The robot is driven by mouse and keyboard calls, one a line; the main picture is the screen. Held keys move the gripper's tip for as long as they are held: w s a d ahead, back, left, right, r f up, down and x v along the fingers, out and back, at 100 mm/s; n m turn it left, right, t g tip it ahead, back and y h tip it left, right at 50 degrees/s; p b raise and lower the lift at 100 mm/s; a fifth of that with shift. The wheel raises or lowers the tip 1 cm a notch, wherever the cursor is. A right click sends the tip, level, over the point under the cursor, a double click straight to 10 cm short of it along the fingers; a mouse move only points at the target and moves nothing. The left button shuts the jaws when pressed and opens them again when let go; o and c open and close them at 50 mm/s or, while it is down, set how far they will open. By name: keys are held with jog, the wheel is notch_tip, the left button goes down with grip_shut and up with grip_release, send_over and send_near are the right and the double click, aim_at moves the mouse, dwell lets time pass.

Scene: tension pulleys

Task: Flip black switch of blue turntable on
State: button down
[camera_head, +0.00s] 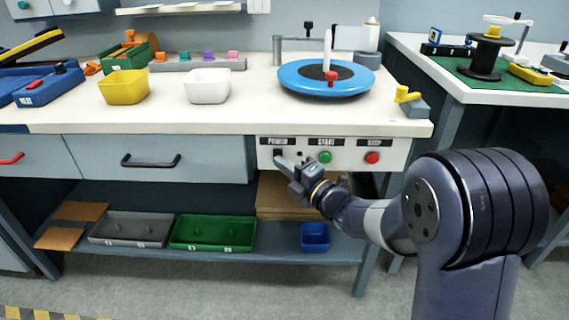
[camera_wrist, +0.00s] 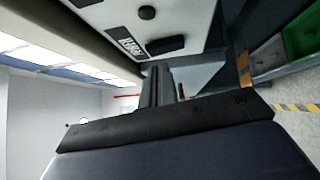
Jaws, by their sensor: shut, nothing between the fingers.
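The blue turntable (camera_head: 300,84) stands on the workbench, with a black centre, a red piece and a white post at it. Below it, the bench front carries a white control panel (camera_head: 342,160). The black switch (camera_head: 278,153) sits under the POWER label at the panel's left end. In the wrist view the black switch (camera_wrist: 165,46) lies beside its label. My gripper (camera_head: 279,160) is shut and empty, its tips close to the switch. In the wrist view my gripper (camera_wrist: 157,70) points toward the panel near the switch. I cannot tell whether they touch.
A green button (camera_head: 325,157) and a red button (camera_head: 372,158) sit farther right on the panel. A drawer with a black handle (camera_head: 151,161) is to the left. Below, the shelf holds a green tray (camera_head: 212,246) and a blue bin (camera_head: 315,237).

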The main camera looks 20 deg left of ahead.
jog(key=shift+w+a+r, duration=0.1)
jog(key=shift+w, duration=0.45)
jog(key=shift+r, duration=0.1)
jog(key=shift+w+r+p, duration=0.15)
jog(key=shift+r+p, duration=0.05)
jog(key=shift+p, duration=0.3)
jog(key=shift+f, duration=0.15)
jog(key=shift+w, duration=0.1)
jog(key=shift+a, duration=0.1)
